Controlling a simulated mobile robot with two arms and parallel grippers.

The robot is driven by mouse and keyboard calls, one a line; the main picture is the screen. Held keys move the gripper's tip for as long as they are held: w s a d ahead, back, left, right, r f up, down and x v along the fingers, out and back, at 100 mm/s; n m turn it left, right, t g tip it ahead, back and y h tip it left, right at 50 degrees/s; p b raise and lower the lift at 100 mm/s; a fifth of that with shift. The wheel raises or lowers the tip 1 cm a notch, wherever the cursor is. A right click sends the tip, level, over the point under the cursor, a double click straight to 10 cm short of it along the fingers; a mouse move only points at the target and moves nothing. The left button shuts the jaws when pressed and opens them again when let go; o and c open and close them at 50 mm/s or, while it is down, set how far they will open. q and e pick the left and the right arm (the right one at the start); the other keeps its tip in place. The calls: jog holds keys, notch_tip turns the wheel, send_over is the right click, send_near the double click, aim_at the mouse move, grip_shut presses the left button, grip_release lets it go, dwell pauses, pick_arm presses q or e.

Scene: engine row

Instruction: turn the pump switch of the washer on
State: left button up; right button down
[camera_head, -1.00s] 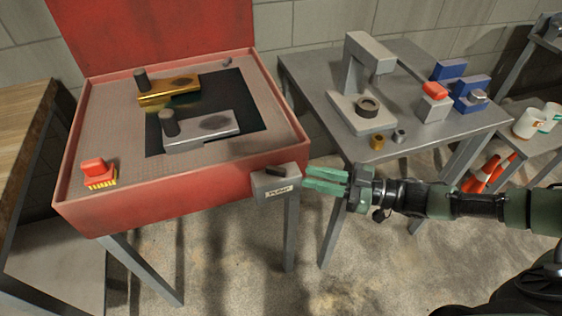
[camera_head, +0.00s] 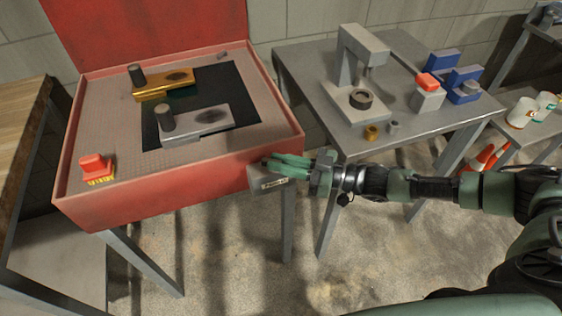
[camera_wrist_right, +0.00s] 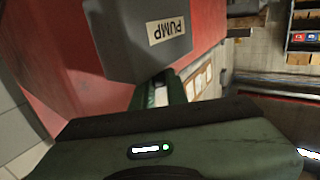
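The washer is a red open-topped basin (camera_head: 190,160) on legs, with its red lid raised behind. A small grey switch box (camera_head: 266,183) is fixed to its front right corner. The green fingers reach in from the right, over the top of the box at the switch. They look slightly apart, and contact with the switch cannot be made out. My left gripper is not in view.
A gold part (camera_head: 165,83) and a grey part (camera_head: 195,122) lie in the washer, with a red block (camera_head: 97,168) at its front left. A grey table (camera_head: 310,85) with a press (camera_head: 355,85) stands to the right. A wooden bench (camera_head: 22,130) stands at left.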

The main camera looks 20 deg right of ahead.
jog(key=shift+w+d+n+g+y+b, duration=0.1)
jog(key=shift+w+n+g+y+b, duration=0.15)
jog(key=shift+n+g+y+b, duration=0.4)
jog(key=shift+w+n+g+y+b, duration=0.1)
jog(key=shift+n+g+y+b, duration=0.35)
jog(key=shift+n+g, duration=0.95)
jog(key=shift+m+g, duration=0.35)
jog(key=shift+r, duration=0.1)
jog(key=c, duration=1.7)
grip_release()
jog(key=shift+d, duration=0.2)
